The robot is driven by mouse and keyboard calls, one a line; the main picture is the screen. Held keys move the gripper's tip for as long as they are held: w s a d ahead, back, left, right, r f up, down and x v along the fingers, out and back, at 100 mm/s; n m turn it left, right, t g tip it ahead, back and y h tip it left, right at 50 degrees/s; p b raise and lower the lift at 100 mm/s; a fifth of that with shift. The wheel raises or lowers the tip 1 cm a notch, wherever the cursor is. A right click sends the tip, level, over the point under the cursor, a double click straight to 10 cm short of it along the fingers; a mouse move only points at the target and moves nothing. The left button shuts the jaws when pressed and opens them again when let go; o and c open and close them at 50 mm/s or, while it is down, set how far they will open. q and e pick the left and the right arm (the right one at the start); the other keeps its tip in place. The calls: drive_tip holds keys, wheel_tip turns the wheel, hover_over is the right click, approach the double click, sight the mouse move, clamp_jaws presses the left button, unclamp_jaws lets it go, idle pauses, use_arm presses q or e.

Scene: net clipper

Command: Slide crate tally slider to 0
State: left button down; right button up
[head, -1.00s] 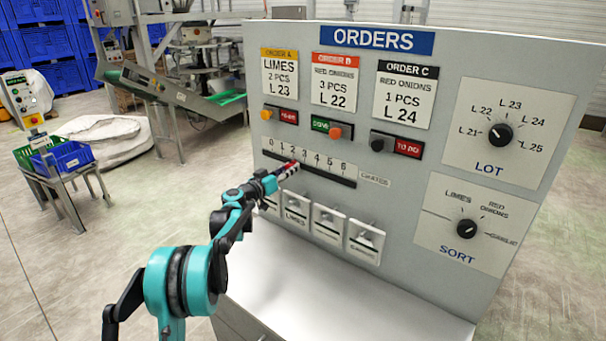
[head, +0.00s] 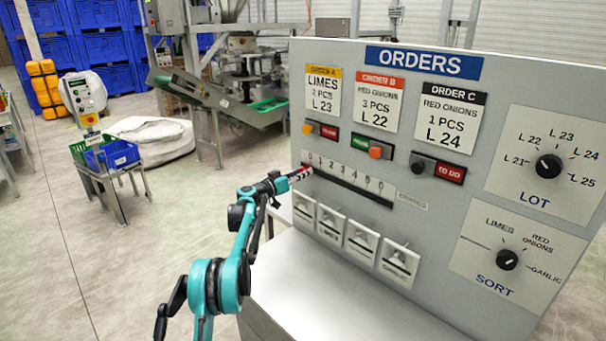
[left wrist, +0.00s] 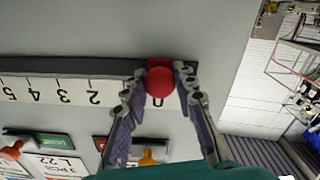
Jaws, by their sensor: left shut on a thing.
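The crate tally slider's red knob (left wrist: 160,82) is between the two fingers of my left gripper (left wrist: 160,78) in the left wrist view, where the panel appears upside down. The fingers are shut on it, one on each side. The knob stands at the 0 mark, whose digit shows just below it. The number strip (left wrist: 60,92) runs to the left with 2, 3, 4 and 5 readable; a finger covers the 1. In the head view my left gripper (head: 302,172) is at the left end of the dark slot (head: 350,188). My right gripper is out of view.
The panel (head: 465,120) also bears order cards, status switches above the slot, several white switches (head: 362,237) below it, and LOT (head: 549,167) and SORT (head: 507,260) dials. A pale counter (head: 330,285) lies below. Open floor is at the left.

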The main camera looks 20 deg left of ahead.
use_arm(q)
drive_tip(key=c, duration=1.2)
unclamp_jaws()
drive_tip(key=shift+a+r, duration=0.15)
drive_tip(key=shift+a, duration=0.05)
drive_tip(key=shift+w, duration=0.2)
drive_tip(key=shift+s, duration=0.15)
drive_tip(key=v, duration=1.1)
drive_tip(key=shift+s+a, duration=0.15)
drive_tip(key=shift+s, duration=0.25)
drive_tip(key=s+d+g+b, duration=0.1)
drive_tip(key=s+d+g, duration=0.1)
drive_tip(key=s+d, duration=0.45)
drive_tip(key=s+d+f+g+b, duration=0.1)
drive_tip(key=s+d+g, duration=0.25)
drive_tip(key=d, duration=0.65)
drive_tip(key=s+d+g+b, duration=0.1)
drive_tip(key=s+d, duration=0.5)
drive_tip(key=d, duration=0.2)
drive_tip(key=s+d+f+g+y, duration=0.1)
drive_tip(key=s+f+y, duration=0.1)
drive_tip(key=s+f, duration=0.3)
drive_tip(key=s+d+f+g+y+b, duration=0.1)
drive_tip(key=s+f, duration=0.4)
drive_tip(key=s, duration=0.8)
drive_tip(key=s+d+f+n+g+y+b, duration=0.1)
drive_tip(key=s+d+f+y, duration=0.2)
drive_tip(key=s, duration=0.7)
drive_tip(key=shift+d+f, duration=0.1)
drive_tip(key=shift+f, duration=0.85)
